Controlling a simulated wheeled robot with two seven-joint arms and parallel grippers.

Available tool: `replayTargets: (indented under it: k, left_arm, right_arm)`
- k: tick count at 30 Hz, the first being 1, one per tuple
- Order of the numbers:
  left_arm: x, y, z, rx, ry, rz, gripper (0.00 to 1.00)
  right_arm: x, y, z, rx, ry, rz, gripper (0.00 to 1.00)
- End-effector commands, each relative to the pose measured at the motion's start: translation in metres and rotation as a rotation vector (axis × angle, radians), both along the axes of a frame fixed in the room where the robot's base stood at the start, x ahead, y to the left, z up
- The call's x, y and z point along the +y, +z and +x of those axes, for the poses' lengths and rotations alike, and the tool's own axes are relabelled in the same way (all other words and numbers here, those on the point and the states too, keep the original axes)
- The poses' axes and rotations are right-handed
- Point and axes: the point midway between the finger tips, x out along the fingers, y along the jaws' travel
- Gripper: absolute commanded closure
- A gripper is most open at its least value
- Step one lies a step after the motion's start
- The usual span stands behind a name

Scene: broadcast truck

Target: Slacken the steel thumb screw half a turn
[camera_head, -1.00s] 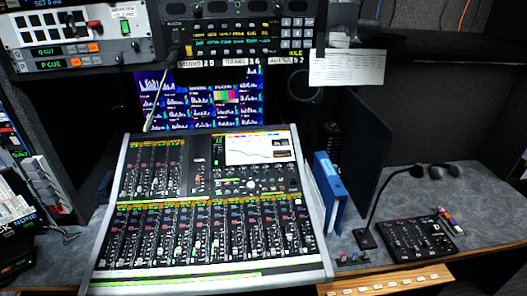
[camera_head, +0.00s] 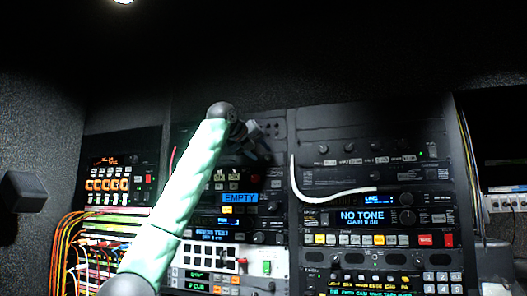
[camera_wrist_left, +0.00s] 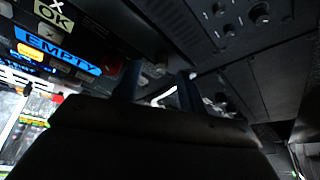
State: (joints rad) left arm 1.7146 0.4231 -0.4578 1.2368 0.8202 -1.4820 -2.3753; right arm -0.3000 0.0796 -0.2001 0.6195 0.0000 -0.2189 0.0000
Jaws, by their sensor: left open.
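I cannot make out the steel thumb screw in either view; it may be hidden behind my left arm or too small to tell. My left arm, in a pale green sleeve, rises across the head view. My left gripper (camera_head: 250,138) is in front of the upper rack panels, dark and partly hidden by the wrist. In the left wrist view, the two dark fingers of the left gripper (camera_wrist_left: 158,88) stand apart, pointing at the rack. A pale curved cable shows between and behind them. I see nothing held. My right gripper is in neither view.
A blue EMPTY label (camera_head: 238,198) is on the rack right of my arm; it also shows in the left wrist view (camera_wrist_left: 58,51). A white cable (camera_head: 330,194) hangs across the right rack. Coloured patch cables (camera_head: 68,245) bunch at left. A dark block (camera_head: 25,192) juts from the left wall.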

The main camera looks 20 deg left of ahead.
Motion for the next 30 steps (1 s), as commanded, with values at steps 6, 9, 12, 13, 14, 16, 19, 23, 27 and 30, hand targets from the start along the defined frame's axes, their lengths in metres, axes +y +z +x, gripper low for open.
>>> replayTargets:
  k: [6, 9, 12, 13, 14, 16, 19, 23, 27, 30]
  left_arm:
    - [-0.007, -0.006, 0.023, 0.002, -0.001, 0.000, 0.59]
    - [-0.009, -0.008, 0.028, 0.000, -0.001, 0.000, 0.59]
    - [-0.010, -0.010, 0.031, -0.001, 0.000, 0.000, 0.59]
    - [-0.010, -0.010, 0.031, -0.001, 0.000, 0.000, 0.59]
    - [-0.010, -0.011, 0.032, -0.001, 0.000, 0.000, 0.59]
    - [-0.010, -0.011, 0.032, -0.001, 0.000, 0.000, 0.59]
    - [-0.010, -0.011, 0.031, -0.001, 0.000, 0.000, 0.59]
    - [-0.010, -0.011, 0.031, 0.000, -0.001, 0.000, 0.81]
    - [-0.010, -0.011, 0.031, 0.000, -0.001, 0.000, 1.00]
    - [-0.010, -0.011, 0.031, 0.000, 0.000, -0.001, 1.00]
  right_arm:
    - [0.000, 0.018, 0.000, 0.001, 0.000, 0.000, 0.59]
    - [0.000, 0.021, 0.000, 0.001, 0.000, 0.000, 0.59]
    - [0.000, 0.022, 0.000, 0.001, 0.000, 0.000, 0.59]
    - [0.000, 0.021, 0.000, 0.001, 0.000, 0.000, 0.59]
    - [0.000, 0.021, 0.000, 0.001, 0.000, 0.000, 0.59]
    - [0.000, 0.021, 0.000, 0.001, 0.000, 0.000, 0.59]
    - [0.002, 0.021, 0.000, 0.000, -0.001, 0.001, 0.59]
    - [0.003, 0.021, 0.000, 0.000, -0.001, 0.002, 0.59]
    - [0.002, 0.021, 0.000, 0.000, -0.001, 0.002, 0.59]
    - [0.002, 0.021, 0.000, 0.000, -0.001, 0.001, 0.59]
